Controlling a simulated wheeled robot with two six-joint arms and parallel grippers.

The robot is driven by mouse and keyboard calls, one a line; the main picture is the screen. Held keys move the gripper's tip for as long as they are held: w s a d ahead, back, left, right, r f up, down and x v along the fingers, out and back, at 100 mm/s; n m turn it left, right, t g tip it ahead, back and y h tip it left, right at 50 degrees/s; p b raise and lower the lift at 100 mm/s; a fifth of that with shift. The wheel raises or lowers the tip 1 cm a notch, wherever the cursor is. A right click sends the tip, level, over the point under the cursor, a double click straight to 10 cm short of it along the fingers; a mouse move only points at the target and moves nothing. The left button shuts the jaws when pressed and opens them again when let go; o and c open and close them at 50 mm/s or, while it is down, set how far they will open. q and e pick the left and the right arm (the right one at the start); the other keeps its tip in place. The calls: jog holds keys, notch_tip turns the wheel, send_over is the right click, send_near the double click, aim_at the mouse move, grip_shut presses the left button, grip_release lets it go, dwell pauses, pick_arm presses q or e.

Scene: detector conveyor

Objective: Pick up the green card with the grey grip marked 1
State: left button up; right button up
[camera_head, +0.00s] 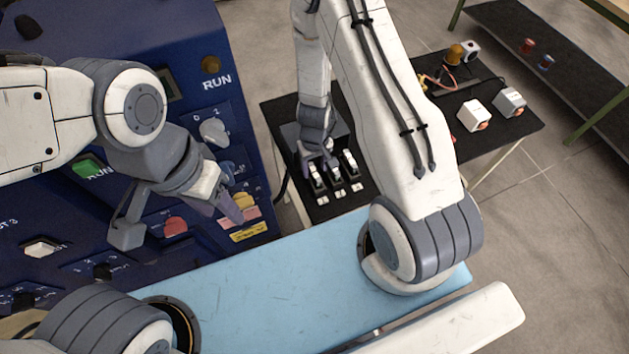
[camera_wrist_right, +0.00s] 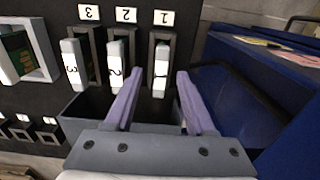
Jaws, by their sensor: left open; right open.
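The grey grip marked 1 (camera_wrist_right: 161,66) stands upright in its black slot, at the right of a row of three in the right wrist view. The card's green part is hidden. My right gripper (camera_wrist_right: 158,75) is open, with one purple finger on each side of this grip in the picture; contact cannot be told. In the head view my right gripper (camera_head: 318,163) is over the rack on the black table. My left gripper (camera_head: 182,222) is open and empty in front of the blue panel.
Grips marked 2 (camera_wrist_right: 115,77) and 3 (camera_wrist_right: 72,78) stand beside grip 1, close to my finger. A white-framed holder (camera_wrist_right: 40,48) shows green inside. A blue panel (camera_head: 225,125) and a light blue surface (camera_head: 270,275) lie near my arms. White boxes (camera_head: 473,115) stand on the black table.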

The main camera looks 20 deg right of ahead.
notch_tip(320, 180, down, 3)
jog(key=shift+r+b, duration=0.1)
jog(key=shift+b, duration=0.75)
pick_arm(q)
notch_tip(320, 180, down, 3)
jog(key=shift+r, duration=0.15)
pick_arm(e)
jog(key=shift+r, duration=0.1)
grip_shut()
pick_arm(q)
jog(key=shift+r, duration=0.1)
